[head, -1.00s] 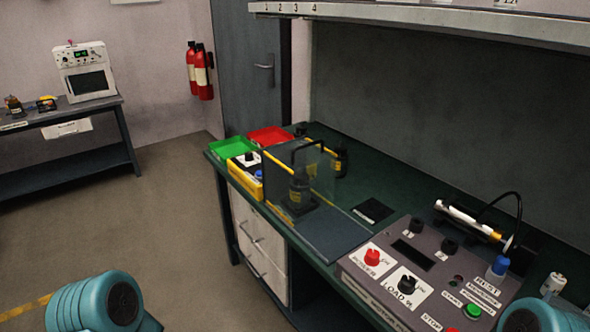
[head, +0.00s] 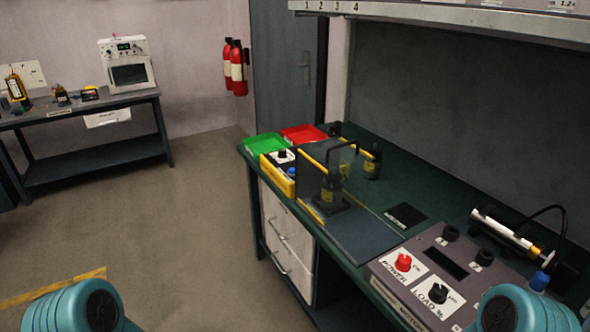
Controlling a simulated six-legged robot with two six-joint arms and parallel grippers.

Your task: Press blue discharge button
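A small blue button (head: 292,173) shows on the yellow box (head: 284,176) at the far left end of the green bench, partly behind a clear panel. I cannot tell from here whether it is the discharge button. A white plate with a black knob (head: 283,156) sits on the same box. A larger blue cap (head: 540,281) stands on the grey control panel at the right. Teal parts of my arms show at the bottom left and bottom right. Neither gripper is in view.
The clear panel (head: 345,185) with a dark frame stands on the bench around a dark bottle (head: 331,188). Green (head: 265,144) and red (head: 303,134) trays lie behind the yellow box. The grey panel (head: 445,262) has red and black knobs. Open floor lies at the left.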

